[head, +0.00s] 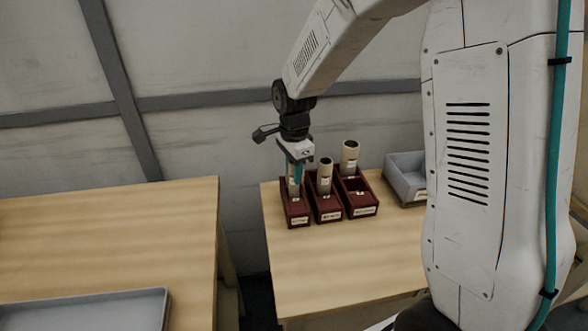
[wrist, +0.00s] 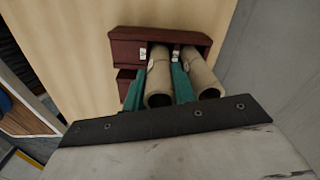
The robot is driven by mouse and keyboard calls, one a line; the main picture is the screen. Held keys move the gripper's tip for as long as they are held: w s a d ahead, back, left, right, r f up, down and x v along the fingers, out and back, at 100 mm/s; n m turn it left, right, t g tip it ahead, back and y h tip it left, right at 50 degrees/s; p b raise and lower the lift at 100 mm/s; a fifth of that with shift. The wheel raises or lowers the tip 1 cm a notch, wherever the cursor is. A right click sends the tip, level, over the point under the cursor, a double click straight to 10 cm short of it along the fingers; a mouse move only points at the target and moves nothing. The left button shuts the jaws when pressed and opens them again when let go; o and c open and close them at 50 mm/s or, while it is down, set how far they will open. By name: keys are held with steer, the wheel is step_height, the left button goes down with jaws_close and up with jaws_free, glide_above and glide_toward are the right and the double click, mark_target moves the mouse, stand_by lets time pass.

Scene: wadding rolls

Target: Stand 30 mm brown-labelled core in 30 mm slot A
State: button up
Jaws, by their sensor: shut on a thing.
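My gripper (head: 297,170) is over the leftmost dark red slot box (head: 297,211) on the right table. Its teal fingers are shut on a beige hollow core (wrist: 159,78), with one finger on each side in the wrist view. The held core stands roughly upright, its lower end down at the box. Whether it rests on the box floor is hidden. A small pale label shows on it, but its colour and text are too small to read. The slot box labels are unreadable too, so I cannot tell which is slot A.
A second core (head: 325,174) stands in the middle box (head: 327,213) and a third core (head: 349,157) in the right box (head: 363,201). A grey bin (head: 402,183) stands to the right. A grey tray (head: 90,312) lies on the left table. The right table's front is clear.

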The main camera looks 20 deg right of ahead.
steer(key=o, duration=1)
step_height(320, 180, up, 8)
steer(key=shift+f, duration=0.1)
steer(key=shift+s+n, duration=0.25)
steer(key=shift+n, duration=0.65)
steer(key=s+d+r+n, duration=0.1)
steer(key=s+r+n, duration=0.2)
steer(key=s, duration=0.6)
steer(key=s+d+r+n+t, duration=0.1)
steer(key=s+r+n, duration=0.1)
steer(key=s+n, duration=0.5)
steer(key=s+d+r+n, duration=0.1)
steer(key=s+r+n, duration=0.2)
steer(key=s, duration=1)
steer(key=shift+s+r+n, duration=0.25)
steer(key=shift+r+n, duration=0.1)
steer(key=shift+n, duration=0.65)
